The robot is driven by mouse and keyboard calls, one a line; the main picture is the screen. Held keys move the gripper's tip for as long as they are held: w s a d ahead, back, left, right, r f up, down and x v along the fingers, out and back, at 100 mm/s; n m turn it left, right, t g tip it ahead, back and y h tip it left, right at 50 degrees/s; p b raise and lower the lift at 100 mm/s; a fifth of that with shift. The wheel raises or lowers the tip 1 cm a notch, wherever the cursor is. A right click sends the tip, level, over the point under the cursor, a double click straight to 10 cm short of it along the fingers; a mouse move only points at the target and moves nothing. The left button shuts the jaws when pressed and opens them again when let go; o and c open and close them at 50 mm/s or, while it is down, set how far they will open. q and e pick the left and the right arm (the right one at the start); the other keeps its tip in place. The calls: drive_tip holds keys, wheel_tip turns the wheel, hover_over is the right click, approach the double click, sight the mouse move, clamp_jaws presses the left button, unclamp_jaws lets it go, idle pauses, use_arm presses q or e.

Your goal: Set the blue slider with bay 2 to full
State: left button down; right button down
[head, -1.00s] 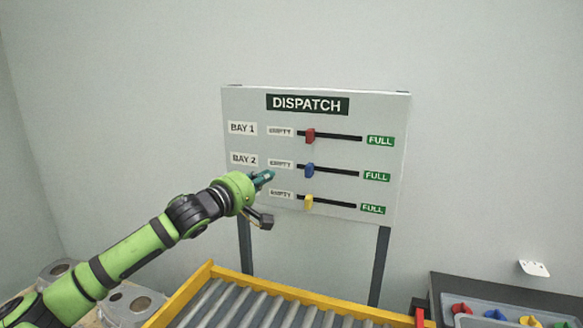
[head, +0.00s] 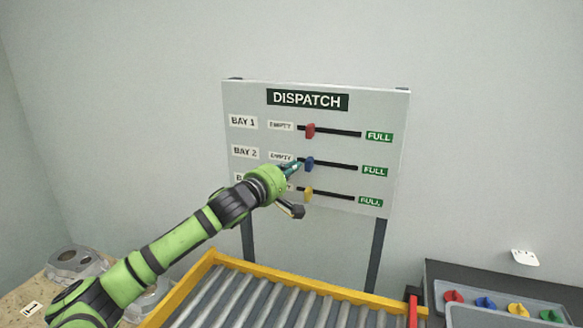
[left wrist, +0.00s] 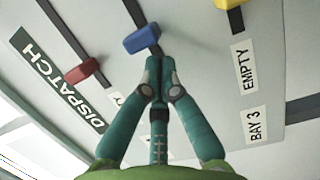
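The blue slider (head: 309,164) sits near the EMPTY end of the BAY 2 slot (head: 335,166) on the DISPATCH board (head: 393,105). Its green FULL label (head: 374,171) is at the slot's right end. My left gripper (head: 296,166) is just left of the blue slider. In the left wrist view the teal fingertips (left wrist: 160,62) are together with nothing between them, close to the blue slider (left wrist: 142,39). I cannot tell whether they touch it. My right gripper is not in view.
The red slider (head: 310,131) is above and the yellow slider (head: 308,193) below, both near their EMPTY ends. A roller conveyor with a yellow frame (head: 290,279) stands below the board. A grey tray with coloured knobs (head: 484,303) is at lower right.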

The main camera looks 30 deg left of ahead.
use_arm(q)
drive_tip(key=shift+d, duration=0.1)
drive_tip(key=d, duration=0.2)
drive_tip(key=w+d, duration=0.1)
drive_tip(key=d, duration=0.4)
drive_tip(key=shift+w+d, duration=0.3)
drive_tip(key=shift+w, duration=0.1)
drive_tip(key=shift+a, duration=0.1)
